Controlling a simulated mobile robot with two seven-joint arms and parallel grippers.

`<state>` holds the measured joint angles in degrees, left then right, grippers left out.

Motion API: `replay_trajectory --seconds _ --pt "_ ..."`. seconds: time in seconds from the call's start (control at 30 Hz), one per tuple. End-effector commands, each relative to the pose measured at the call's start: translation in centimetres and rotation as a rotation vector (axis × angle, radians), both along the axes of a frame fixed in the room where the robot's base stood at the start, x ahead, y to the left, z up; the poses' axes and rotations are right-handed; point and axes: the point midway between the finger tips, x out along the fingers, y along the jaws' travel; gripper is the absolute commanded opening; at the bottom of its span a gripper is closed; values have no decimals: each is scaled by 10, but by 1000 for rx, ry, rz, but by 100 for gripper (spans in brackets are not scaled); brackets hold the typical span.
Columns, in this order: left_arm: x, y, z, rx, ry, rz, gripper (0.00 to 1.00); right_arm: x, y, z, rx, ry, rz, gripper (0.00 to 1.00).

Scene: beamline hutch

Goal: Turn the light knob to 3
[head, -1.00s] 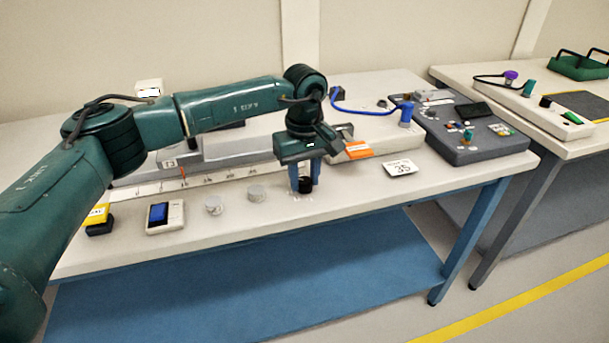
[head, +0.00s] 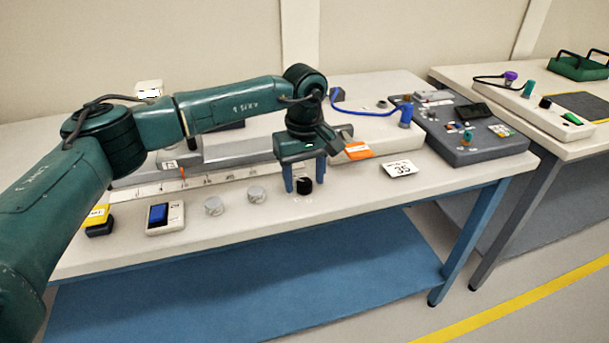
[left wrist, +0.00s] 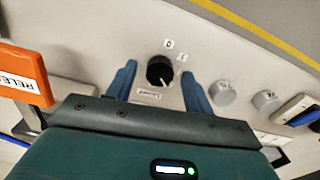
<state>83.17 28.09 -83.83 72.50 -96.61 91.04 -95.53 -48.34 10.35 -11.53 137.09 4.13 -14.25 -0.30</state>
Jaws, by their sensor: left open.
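The black light knob (head: 304,186) stands near the front edge of the bench, and it also shows in the left wrist view (left wrist: 160,70). Small white labels sit around it; one looks like 0, another like 1, and a longer one lies below it. A pale pointer mark shows on its top, but I cannot tell surely which number it faces. My left gripper (head: 304,175) is over the knob, open, with one blue finger on each side. In the left wrist view the gripper (left wrist: 159,86) shows gaps between the fingers and the knob. My right gripper is out of view.
Two grey round knobs (head: 214,206) (head: 256,194) stand left of the black knob, with a blue-faced box (head: 165,217) beyond. A grey control panel (head: 470,150) stands farther right.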

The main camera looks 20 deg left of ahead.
Motion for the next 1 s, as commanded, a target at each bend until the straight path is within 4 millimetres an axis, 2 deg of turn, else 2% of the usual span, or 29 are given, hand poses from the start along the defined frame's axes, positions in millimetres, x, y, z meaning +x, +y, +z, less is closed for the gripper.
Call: replay_trajectory --seconds 0.17,0.4,0.6,0.8,1.0 --pt "1 0 26 -3 -5 0 52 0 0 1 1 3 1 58" --pt "1 0 81 -1 -5 0 52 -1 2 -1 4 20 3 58" --pt "1 0 116 -1 -3 0 52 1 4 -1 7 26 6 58" --pt "0 0 129 -1 -2 -1 52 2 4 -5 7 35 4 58" --pt "0 0 130 -1 -1 -1 52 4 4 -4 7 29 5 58"
